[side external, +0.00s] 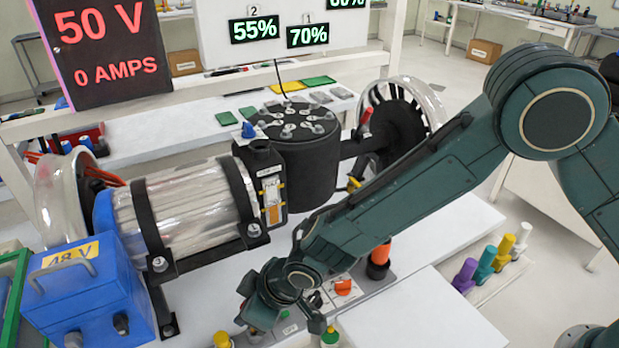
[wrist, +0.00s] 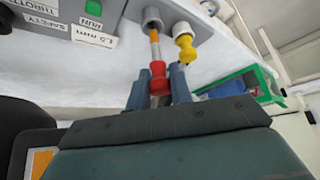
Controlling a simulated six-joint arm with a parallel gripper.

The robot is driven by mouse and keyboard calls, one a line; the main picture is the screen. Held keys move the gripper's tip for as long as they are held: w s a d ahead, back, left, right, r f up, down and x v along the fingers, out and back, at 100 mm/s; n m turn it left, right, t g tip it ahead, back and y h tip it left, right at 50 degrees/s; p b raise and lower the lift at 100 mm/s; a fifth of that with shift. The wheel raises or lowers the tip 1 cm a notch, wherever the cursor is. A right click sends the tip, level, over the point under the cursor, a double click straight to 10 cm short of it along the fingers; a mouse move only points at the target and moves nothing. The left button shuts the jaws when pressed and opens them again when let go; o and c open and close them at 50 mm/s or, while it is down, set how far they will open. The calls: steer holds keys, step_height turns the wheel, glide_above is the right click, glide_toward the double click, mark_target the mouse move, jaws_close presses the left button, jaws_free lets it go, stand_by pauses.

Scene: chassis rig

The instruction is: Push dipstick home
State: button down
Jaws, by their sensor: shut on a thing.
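In the wrist view, the dipstick has a red handle (wrist: 158,72) and a thin shaft, part orange and part grey. The shaft runs into a round socket (wrist: 152,16) on a grey panel, and a length of it shows between socket and handle. My gripper (wrist: 158,88) is shut on the red handle, one blue-grey finger on each side. In the side view, my gripper (side external: 258,314) is low at the front of the bench; the dipstick is not clearly seen there.
A yellow-capped plug (wrist: 184,40) sits in the socket beside the dipstick, close to one finger. Labelled controls (wrist: 95,10) lie to the left. In the side view, a blue 48 V box (side external: 85,290) stands left, and an orange-topped black part (side external: 379,258) stands right of the gripper.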

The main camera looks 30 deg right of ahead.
steer(key=shift+f, duration=1.9)
stand_by(1.9)
steer(key=c, duration=1.2)
jaws_free()
steer(key=shift+o, duration=0.2)
steer(key=shift+r, duration=0.15)
steer(key=v, duration=1.3)
steer(key=shift+s+d+r, duration=0.15)
steer(key=shift+s+d, duration=0.05)
